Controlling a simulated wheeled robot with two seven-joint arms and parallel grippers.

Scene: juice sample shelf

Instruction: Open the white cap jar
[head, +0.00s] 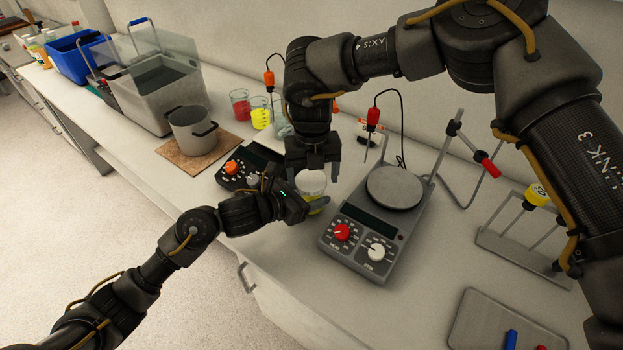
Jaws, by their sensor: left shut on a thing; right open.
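The white cap jar (311,182) is near the middle of the head view, with its white cap on top and a yellowish part lower down. My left gripper (306,203) comes in from the left and is shut on the jar's body, which it partly hides. My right gripper (318,163) points down from above, open, with its fingers around or just above the cap. I cannot tell whether the fingers touch the cap.
A hotplate stirrer (365,225) stands close on the right, and another (240,172) on the left. A steel pot (193,132), beakers (240,107), a large grey tank (160,85) and a blue bin (75,55) stand behind left. A rack (515,235) and a tray (497,325) are at right.

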